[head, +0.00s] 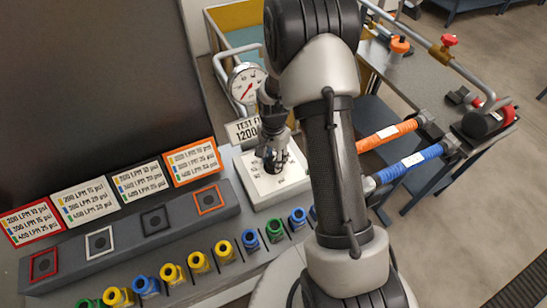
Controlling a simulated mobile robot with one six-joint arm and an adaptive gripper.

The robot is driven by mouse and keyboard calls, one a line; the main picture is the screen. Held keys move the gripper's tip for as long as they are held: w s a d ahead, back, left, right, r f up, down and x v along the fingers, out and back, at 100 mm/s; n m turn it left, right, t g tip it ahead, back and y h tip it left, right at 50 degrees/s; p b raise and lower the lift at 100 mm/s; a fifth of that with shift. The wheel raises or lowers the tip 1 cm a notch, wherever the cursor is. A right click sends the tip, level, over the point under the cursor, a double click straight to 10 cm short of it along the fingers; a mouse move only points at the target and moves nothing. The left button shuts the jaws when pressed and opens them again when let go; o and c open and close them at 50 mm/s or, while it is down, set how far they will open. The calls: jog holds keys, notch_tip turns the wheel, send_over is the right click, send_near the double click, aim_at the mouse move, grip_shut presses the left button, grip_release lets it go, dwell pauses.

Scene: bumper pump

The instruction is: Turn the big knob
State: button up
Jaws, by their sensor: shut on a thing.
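A white control box (260,192) stands on the bench near the middle of the head view, with dark markings on its top face. My gripper (275,166) points down over this box and is shut on a dark knob (271,168) on its top. The fingers hide most of the knob, so its pointer and setting cannot be read.
A pressure gauge (247,85) and a "TEST" sign (244,130) stand behind the box. A grey block (130,238) with label cards lies left. Several coloured fittings (198,262) line the front. Orange (388,136) and blue (412,164) hoses are at right.

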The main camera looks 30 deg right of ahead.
aim_at(273, 160)
jog(key=shift+m, duration=1.9)
jog(key=o, duration=1.1)
notch_tip(273, 160, up, 12)
jog(key=shift+r, duration=0.1)
